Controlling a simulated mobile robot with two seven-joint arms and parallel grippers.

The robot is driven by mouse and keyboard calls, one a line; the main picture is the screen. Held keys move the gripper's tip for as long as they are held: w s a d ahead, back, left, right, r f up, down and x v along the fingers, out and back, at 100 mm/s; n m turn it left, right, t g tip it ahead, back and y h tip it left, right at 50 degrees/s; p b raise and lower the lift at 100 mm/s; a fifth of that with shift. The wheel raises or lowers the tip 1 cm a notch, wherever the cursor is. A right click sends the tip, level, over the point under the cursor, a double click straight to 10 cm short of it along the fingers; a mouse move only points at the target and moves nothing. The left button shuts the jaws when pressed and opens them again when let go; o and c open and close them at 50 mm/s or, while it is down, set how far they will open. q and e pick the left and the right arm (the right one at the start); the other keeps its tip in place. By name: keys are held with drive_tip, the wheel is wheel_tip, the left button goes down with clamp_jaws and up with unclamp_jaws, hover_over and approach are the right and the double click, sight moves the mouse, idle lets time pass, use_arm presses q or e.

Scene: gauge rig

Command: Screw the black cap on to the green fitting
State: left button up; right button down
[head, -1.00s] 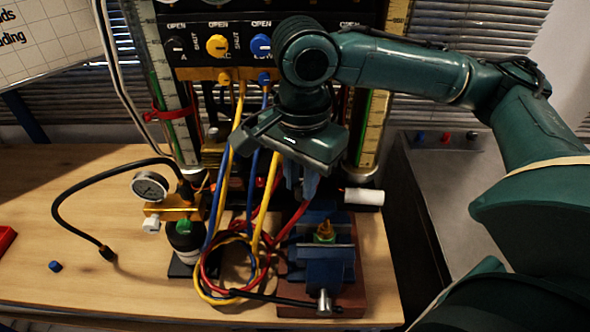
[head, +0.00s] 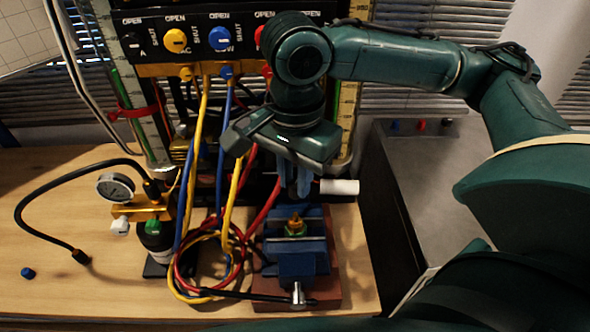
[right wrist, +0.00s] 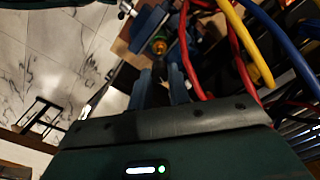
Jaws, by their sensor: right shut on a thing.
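The green fitting (head: 295,229), with a brass top, stands upright in the blue vise (head: 300,263) on a brown base. It also shows in the right wrist view (right wrist: 159,46), beyond my fingertips. My right gripper (head: 296,188) points down above and behind the fitting, apart from it. Its blue fingers are shut on a small dark thing, which looks like the black cap (right wrist: 160,68) between the fingertips in the right wrist view. The cap is hard to make out in the head view. My left gripper is not in view.
Red, yellow and blue hoses (head: 205,262) coil just left of the vise. A pressure gauge (head: 115,187) and a black bottle (head: 156,237) stand further left. A white cylinder (head: 339,187) lies behind the vise. A small blue cap (head: 28,273) lies on the open left bench.

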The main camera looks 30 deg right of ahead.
drive_tip(key=shift+f, duration=0.95)
drive_tip(key=shift+f+b, duration=0.45)
drive_tip(key=shift+f, duration=0.45)
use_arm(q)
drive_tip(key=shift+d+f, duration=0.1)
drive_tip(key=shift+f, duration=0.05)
use_arm(e)
drive_tip(key=shift+f, duration=0.25)
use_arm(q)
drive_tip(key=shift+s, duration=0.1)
use_arm(e)
drive_tip(key=shift+p, duration=0.65)
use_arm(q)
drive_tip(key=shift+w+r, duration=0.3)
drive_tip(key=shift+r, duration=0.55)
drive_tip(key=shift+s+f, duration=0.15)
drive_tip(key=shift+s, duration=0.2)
use_arm(e)
drive_tip(key=shift+f, duration=0.25)
